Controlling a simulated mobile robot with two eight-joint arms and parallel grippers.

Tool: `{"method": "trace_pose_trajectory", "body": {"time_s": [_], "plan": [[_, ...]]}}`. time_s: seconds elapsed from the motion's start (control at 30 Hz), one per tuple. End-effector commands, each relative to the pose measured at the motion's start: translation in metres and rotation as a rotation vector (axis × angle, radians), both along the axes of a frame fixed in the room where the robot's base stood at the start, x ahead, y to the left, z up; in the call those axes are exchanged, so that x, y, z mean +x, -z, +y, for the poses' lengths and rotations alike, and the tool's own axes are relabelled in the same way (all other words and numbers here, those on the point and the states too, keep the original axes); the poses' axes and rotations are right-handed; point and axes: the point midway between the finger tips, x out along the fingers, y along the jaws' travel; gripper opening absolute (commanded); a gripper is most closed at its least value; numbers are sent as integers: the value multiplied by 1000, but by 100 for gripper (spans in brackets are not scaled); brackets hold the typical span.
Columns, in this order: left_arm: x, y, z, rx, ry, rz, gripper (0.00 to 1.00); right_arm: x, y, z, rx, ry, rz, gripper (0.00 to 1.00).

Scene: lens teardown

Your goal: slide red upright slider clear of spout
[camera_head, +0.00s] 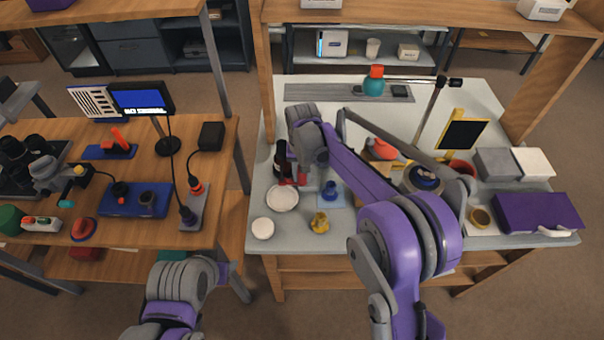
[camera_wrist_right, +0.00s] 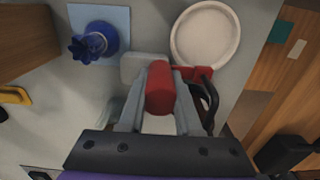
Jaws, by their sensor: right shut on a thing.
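The red upright slider (camera_wrist_right: 160,90) shows as a red cylinder in the right wrist view. My right gripper (camera_wrist_right: 159,80) is shut on it, with one grey finger on each side. A red bracket (camera_wrist_right: 197,74) and a black curved handle (camera_wrist_right: 210,97) lie just right of the fingers. In the head view the right gripper (camera_head: 299,176) is low at the left of the white table, largely hidden by its own wrist. I cannot make out the spout, or whether the slider touches it. My left gripper is not in view; only its arm shows at bottom left.
A white dish (camera_head: 282,198) sits close beside the right gripper. A blue knobbed part (camera_head: 329,190) on a light blue pad, a yellow part (camera_head: 319,222) and a small white bowl (camera_head: 263,228) stand nearby. A wooden bench (camera_head: 140,232) with tools is at left.

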Motion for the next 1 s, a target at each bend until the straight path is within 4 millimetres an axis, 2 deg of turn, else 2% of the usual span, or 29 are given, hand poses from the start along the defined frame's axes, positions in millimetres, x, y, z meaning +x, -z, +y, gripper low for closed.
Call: {"method": "trace_pose_trajectory", "body": {"time_s": [0.3, 0.53, 0.57, 0.7, 1.0], "plan": [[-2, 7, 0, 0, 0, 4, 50, 0, 0, -36, -1, 2, -1, 0], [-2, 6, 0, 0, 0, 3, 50, 1, -1, -35, 0, 0, -1, 0], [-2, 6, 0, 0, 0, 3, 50, 1, -1, -35, 0, 0, -2, 36], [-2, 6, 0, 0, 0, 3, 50, 0, -1, -35, 0, 0, -1, 61], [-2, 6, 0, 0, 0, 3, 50, 0, -1, -35, 0, 0, 0, 62]]}}
